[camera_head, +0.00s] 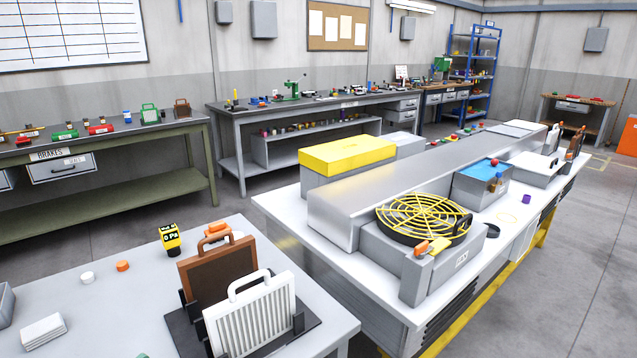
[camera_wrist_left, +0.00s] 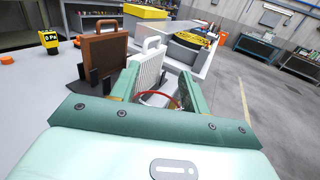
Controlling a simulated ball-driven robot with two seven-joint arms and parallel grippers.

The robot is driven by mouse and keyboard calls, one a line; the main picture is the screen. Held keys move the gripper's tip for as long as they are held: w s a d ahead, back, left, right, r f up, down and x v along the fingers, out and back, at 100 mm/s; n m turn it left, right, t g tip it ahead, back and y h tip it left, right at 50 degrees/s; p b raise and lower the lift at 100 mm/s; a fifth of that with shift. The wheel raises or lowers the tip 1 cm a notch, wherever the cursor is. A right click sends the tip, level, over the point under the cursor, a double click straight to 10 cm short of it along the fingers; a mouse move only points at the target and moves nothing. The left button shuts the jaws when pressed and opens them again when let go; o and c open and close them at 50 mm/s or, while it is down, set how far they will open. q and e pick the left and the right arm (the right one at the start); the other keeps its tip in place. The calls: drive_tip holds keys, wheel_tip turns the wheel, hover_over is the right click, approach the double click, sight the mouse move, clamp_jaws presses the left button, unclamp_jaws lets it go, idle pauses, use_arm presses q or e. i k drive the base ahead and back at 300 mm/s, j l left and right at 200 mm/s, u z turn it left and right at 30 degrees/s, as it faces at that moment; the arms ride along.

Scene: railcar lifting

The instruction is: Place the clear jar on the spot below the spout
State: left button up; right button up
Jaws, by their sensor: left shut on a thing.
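My left gripper (camera_wrist_left: 160,76) shows only in the left wrist view, with green fingers closed on a see-through thing with a thin red rim, which looks like the clear jar (camera_wrist_left: 158,99). The fingers and palm hide much of it. In the head view, a grey box with a blue top (camera_head: 482,182) stands on the white bench. I cannot make out a spout clearly. My right gripper is in neither view.
A white ribbed panel (camera_head: 252,318) and a brown panel (camera_head: 215,268) stand upright in a dark rack on the near table. A fan with a yellow grille (camera_head: 424,218) sits on the white bench (camera_head: 283,213). A purple piece (camera_head: 526,199) lies near the ring.

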sight(507, 218)
drive_tip(key=i+l, duration=0.15)
drive_tip(key=l, duration=0.25)
drive_tip(key=i+l, duration=0.15)
drive_tip(key=l, duration=0.25)
drive_tip(key=i+l, duration=0.15)
drive_tip(key=l, duration=0.25)
drive_tip(key=i+l, duration=0.1)
drive_tip(key=l, duration=0.3)
drive_tip(key=i+l, duration=0.15)
drive_tip(key=l, duration=0.25)
drive_tip(key=i+l, duration=0.15)
drive_tip(key=l, duration=0.25)
drive_tip(key=i+l, duration=0.15)
drive_tip(key=l, duration=0.25)
drive_tip(key=i+l, duration=0.15)
drive_tip(key=l, duration=0.25)
drive_tip(key=i+l, duration=0.15)
drive_tip(key=l, duration=0.2)
drive_tip(key=i+l, duration=0.2)
drive_tip(key=l, duration=0.2)
drive_tip(key=i+l, duration=0.15)
drive_tip(key=l, duration=0.2)
drive_tip(key=i+l, duration=0.2)
drive_tip(key=l, duration=0.2)
drive_tip(key=i+l, duration=0.15)
drive_tip(key=l, duration=0.2)
